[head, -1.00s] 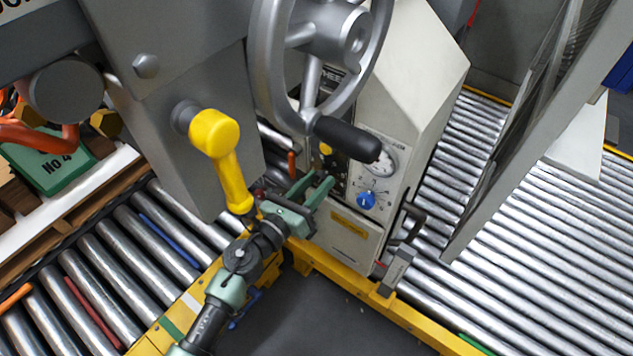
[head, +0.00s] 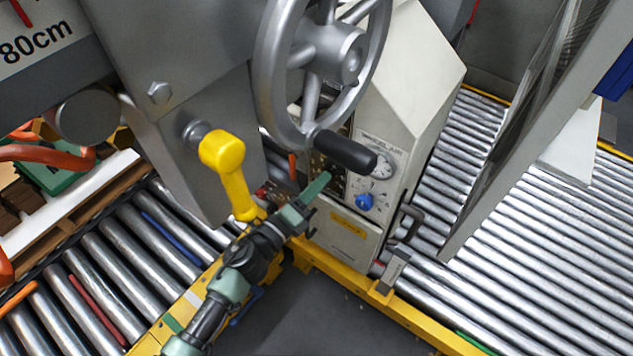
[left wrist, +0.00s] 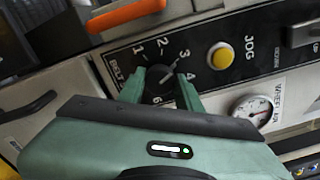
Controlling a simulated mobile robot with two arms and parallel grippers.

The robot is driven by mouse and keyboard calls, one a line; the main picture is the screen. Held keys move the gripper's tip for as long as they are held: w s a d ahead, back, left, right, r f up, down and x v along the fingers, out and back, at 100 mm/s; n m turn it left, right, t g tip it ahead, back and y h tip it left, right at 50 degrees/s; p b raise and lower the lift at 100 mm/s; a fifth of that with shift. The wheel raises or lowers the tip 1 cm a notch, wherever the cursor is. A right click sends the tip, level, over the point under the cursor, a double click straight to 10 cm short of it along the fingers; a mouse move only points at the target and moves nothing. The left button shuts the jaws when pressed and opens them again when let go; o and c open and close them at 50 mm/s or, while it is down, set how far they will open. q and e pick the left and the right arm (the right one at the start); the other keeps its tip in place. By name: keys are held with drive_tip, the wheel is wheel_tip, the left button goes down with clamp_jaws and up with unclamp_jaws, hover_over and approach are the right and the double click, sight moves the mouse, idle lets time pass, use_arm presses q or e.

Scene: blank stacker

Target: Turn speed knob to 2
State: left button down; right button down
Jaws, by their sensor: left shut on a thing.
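The speed knob (left wrist: 163,78) is a black dial on a dark panel in the left wrist view, ringed by the numbers 1, 2, 3, 4 and 6. A pale pointer line on it seems to lie to the upper right, roughly towards 3; its exact setting is hard to read. My left gripper (left wrist: 161,88) has its two green fingers on either side of the knob and is shut on it. In the head view my left gripper (head: 318,190) reaches the panel, and the knob is hidden there. My right gripper is not in view.
A yellow JOG button (left wrist: 221,55) and a round gauge (left wrist: 252,111) sit beside the knob. An orange handle (left wrist: 126,14) is close above. In the head view, a handwheel's black grip (head: 345,151) hangs over the panel, above a blue knob (head: 365,202). A yellow lever (head: 228,170) stands left.

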use_arm(q)
drive_tip(key=shift+n+p, duration=1.05)
drive_tip(key=shift+n, duration=2.95)
drive_tip(key=shift+f, duration=0.1)
drive_tip(key=c, duration=1)
unclamp_jaws()
drive_tip(key=shift+o, duration=0.2)
drive_tip(key=v, duration=0.8)
drive_tip(key=shift+b, duration=0.4)
